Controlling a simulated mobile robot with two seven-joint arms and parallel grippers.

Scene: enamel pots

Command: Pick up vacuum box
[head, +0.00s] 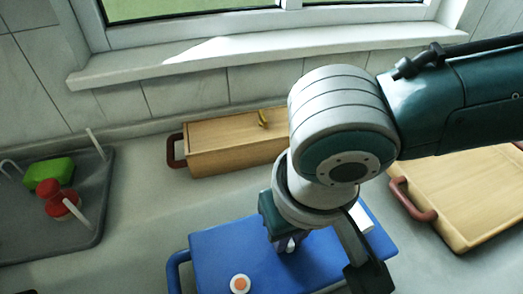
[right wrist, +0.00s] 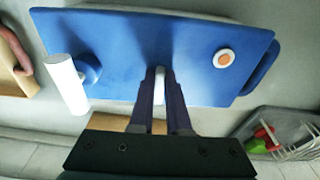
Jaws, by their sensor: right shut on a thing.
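No thing is plainly recognisable as a vacuum box. A blue slab-like thing (head: 222,258) with a blue side handle lies on the counter at the front; it fills the upper part of the right wrist view (right wrist: 120,45). My right gripper (head: 288,246) points down over its middle. In the right wrist view its fingers (right wrist: 160,100) are shut on a small white piece (right wrist: 159,78), mostly hidden between them. I cannot tell whether this piece is fixed to the blue thing. My left gripper is not in view.
A white disc with an orange centre (head: 240,284) and a white cylinder (right wrist: 66,84) are on the blue thing. A wooden box (head: 225,147) stands behind, a wooden board (head: 470,195) right. A grey tray (head: 92,185) at left holds green and red items.

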